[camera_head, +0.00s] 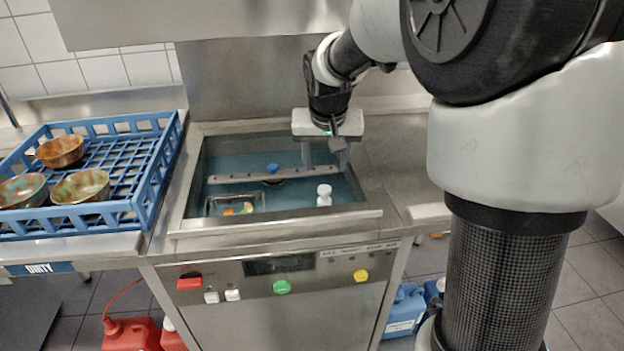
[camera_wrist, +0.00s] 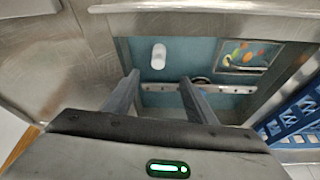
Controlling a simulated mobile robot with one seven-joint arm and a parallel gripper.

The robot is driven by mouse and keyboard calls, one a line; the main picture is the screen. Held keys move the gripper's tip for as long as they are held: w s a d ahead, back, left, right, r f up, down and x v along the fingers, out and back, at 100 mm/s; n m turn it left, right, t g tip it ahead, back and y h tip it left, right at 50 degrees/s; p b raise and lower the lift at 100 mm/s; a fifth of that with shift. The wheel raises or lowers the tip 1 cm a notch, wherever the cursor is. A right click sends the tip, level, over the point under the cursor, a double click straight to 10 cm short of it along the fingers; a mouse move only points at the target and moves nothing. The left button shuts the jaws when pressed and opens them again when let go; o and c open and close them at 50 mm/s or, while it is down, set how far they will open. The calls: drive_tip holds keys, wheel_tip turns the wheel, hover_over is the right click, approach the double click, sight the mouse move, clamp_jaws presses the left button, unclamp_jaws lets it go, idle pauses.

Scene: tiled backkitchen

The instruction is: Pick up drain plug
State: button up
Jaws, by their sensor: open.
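A white, knob-topped upright piece (camera_head: 324,195) stands in the front right of the sunken basin. It also shows in the wrist view (camera_wrist: 158,56), beyond my fingertips. A small blue knob (camera_head: 272,168) shows by the crossbar near a dark round fitting (camera_head: 272,181), partly hidden by the bar. I cannot tell for sure which of these is the drain plug. My gripper (camera_head: 325,160) is open and empty, pointing down over the back right of the basin. In the wrist view its fingers (camera_wrist: 160,80) are apart with nothing between them.
A perforated metal bar (camera_head: 230,178) crosses the basin (camera_head: 275,223). A wire basket (camera_head: 213,205) with orange and green scraps sits front left. A blue rack (camera_head: 145,213) with bowls (camera_head: 60,151) stands on the left counter. The right counter (camera_head: 385,150) is clear.

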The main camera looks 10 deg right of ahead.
sight(324, 196)
drive_tip(key=b+x, duration=0.2)
drive_tip(key=x, duration=1)
drive_tip(key=shift+f, duration=0.1)
drive_tip(key=shift+d+b+x, duration=0.15)
drive_tip(key=shift+b+x, duration=0.25)
drive_tip(key=shift+x, duration=0.95)
drive_tip(key=shift+d+b+x, duration=0.1)
drive_tip(key=shift+b+x, duration=0.25)
drive_tip(key=shift+x, duration=1)
drive_tip(key=shift+s, duration=0.1)
drive_tip(key=c, duration=1.2)
